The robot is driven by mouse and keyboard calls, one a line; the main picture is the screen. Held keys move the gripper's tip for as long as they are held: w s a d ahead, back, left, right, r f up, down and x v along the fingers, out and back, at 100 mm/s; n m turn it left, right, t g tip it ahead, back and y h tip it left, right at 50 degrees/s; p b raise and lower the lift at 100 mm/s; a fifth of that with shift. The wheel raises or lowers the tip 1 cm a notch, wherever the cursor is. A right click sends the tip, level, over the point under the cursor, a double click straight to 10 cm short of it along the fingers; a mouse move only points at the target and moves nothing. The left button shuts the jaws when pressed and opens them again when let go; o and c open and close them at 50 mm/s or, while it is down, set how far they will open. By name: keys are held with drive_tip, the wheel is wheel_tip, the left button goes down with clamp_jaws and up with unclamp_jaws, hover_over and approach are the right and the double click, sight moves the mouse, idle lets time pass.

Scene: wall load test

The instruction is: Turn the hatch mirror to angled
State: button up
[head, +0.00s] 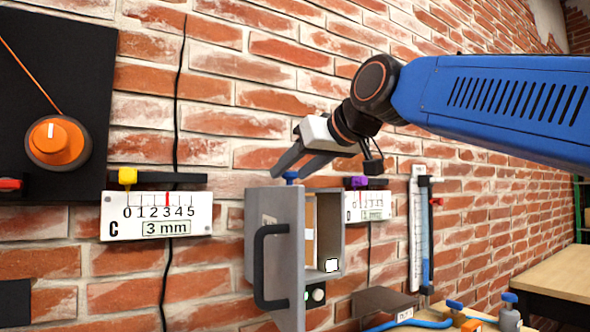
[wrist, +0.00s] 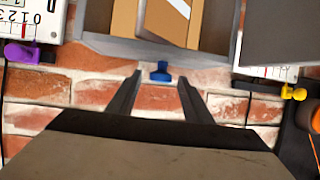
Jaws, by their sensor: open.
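The hatch is a grey wall box (head: 329,232) with its door (head: 275,245) swung open and a black handle on it. A small blue knob (head: 291,176) stands on top of the box; it also shows in the wrist view (wrist: 160,71). Inside the box, the wrist view shows a brown panel (wrist: 172,28) set at a slant, with a white strip; I cannot tell if this is the mirror's face. My gripper (head: 291,166) is open and empty at the box top. In the wrist view its fingertips (wrist: 160,79) lie either side of the knob, apparently not touching it.
A gauge with a yellow slider (head: 157,214) hangs left of the hatch, and one with a purple slider (head: 368,205) right of it. An orange dial (head: 58,142) is at far left. A wooden table (head: 550,280) stands at lower right.

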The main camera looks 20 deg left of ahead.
drive_tip(key=v, duration=1.7)
drive_tip(key=shift+s, duration=0.2)
drive_tip(key=shift+d, duration=0.1)
